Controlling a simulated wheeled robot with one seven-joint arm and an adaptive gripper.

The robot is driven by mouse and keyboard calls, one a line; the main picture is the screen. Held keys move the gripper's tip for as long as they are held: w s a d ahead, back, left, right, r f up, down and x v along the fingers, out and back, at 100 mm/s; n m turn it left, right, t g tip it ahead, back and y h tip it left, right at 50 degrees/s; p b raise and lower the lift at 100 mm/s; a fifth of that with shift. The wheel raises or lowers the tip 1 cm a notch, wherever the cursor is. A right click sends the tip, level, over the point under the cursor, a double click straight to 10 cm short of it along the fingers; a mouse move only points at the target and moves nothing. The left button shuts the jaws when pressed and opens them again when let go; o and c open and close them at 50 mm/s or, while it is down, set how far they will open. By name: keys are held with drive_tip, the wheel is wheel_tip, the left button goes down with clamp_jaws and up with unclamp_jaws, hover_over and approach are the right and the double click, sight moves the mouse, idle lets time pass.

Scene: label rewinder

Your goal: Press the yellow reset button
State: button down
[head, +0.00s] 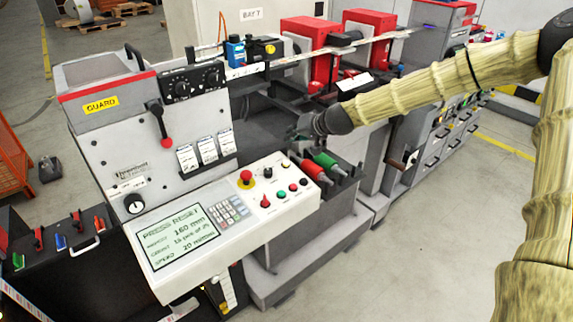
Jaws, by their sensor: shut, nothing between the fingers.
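I cannot make out a clearly yellow push button on the white control panel (215,240). My gripper (300,130) is small and dark in the head view, shut and empty. It appears behind and to the right of the panel's buttons, apart from them. Its fingertips are hard to separate from the dark machine behind.
Red and green handles (318,168) stand in a dark rack right of the panel, just below my gripper in the picture. A red-tipped lever (160,125) is on the grey machine face. Yellow and blue boxes sit on the upper rail. Open floor lies at lower right.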

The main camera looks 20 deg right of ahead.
sight(289, 163)
drive_tip(key=shift+w+a+f+b, duration=0.1)
drive_tip(key=shift+w+f+b, duration=0.1)
drive_tip(key=shift+f+b, duration=0.95)
drive_tip(key=shift+w+f+b, duration=0.15)
drive_tip(key=shift+f+b, duration=0.65)
drive_tip(key=shift+f, duration=0.75)
drive_tip(key=shift+w+a+f+b, duration=0.1)
drive_tip(key=shift+w+f+b, duration=0.1)
drive_tip(key=shift+f+b, duration=0.95)
drive_tip(key=shift+f, duration=0.3)
drive_tip(key=shift+f, duration=0.25)
drive_tip(key=shift+w+f+b, duration=0.1)
drive_tip(key=shift+f+b, duration=0.4)
drive_tip(key=shift+b, duration=0.1)
drive_tip(key=shift+r, duration=0.15)
drive_tip(key=shift+r+p, duration=0.6)
drive_tip(key=shift+r, duration=0.2)
drive_tip(key=shift+s+d+r+p, duration=0.1)
drive_tip(key=shift+s+r+p, duration=0.15)
drive_tip(key=shift+r+p, duration=0.8)
drive_tip(key=shift+s+r+p, duration=0.25)
drive_tip(key=shift+r+p, duration=0.4)
drive_tip(key=shift+r, duration=0.75)
